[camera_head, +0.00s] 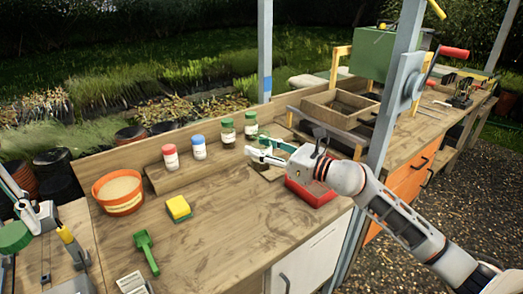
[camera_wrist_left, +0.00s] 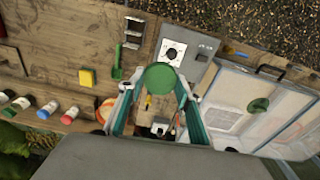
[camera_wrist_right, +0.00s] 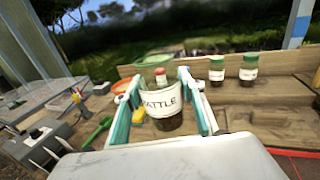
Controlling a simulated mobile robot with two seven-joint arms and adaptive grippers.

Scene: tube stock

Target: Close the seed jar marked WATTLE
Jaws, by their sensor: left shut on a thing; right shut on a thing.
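The clear glass jar marked WATTLE (camera_wrist_right: 163,102) stands upright between the fingers of my right gripper (camera_wrist_right: 162,92), with dark seeds at its bottom. No lid shows on its top; a red-capped jar behind is seen through the glass. In the head view my right gripper (camera_head: 266,152) is over the right part of the bench, and the jar is hard to make out there. My left gripper (camera_wrist_left: 157,92) is shut on a round green lid (camera_wrist_left: 163,79). The lid (camera_head: 14,236) also shows at the far left of the head view, well apart from the jar.
A red-capped jar (camera_head: 170,157), a blue-capped jar (camera_head: 199,147) and two green-capped jars stand on a rear ledge. An orange pot (camera_head: 119,208), a yellow sponge (camera_head: 178,206) and a green scoop (camera_head: 146,252) lie between my grippers. A red tray (camera_head: 312,192) is below my right gripper.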

